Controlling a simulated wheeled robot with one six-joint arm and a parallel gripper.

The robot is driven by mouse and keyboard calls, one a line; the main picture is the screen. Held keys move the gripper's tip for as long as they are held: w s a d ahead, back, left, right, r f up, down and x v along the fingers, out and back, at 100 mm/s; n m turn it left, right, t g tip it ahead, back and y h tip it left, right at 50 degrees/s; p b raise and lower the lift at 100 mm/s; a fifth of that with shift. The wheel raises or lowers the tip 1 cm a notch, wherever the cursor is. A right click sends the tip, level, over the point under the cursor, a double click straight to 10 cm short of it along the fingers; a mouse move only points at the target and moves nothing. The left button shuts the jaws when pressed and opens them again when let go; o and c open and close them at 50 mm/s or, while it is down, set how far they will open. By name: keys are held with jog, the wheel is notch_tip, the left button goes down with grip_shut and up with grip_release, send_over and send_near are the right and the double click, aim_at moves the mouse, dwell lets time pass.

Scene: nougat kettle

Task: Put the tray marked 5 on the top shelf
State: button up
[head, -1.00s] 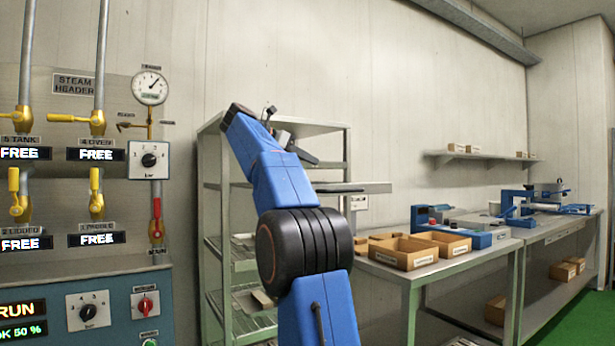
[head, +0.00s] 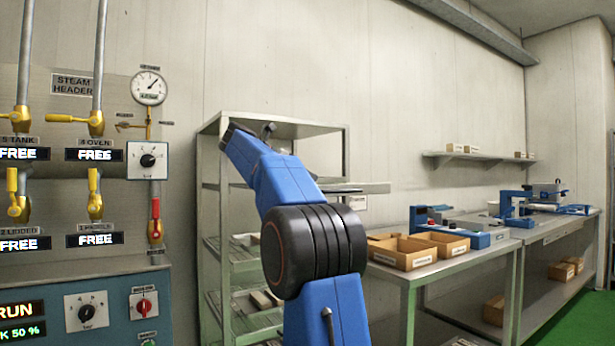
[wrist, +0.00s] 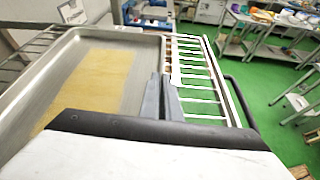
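A shallow metal tray (wrist: 120,52) with a yellowish rectangular sheet on its floor fills the left of the wrist view. No number can be read on it. My gripper (wrist: 163,98) has its two dark fingers close together at the tray's right rim, and they appear closed on that rim. In the head view my blue arm hides the gripper. A flat pale edge juts out to the right of the rack there, and I cannot tell whether it is the tray. The metal rack's top shelf (head: 290,127) looks bare where it shows.
Lower rack shelves (head: 240,262) hold some items. A white-barred wire frame (wrist: 200,75) lies right of the tray in the wrist view. A steam header panel (head: 70,85) stands left. A bench with cardboard boxes (head: 405,255) stands right, with green floor beyond.

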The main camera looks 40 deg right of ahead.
jog(key=o, duration=0.4)
jog(key=shift+r, duration=0.1)
jog(key=v, duration=1.2)
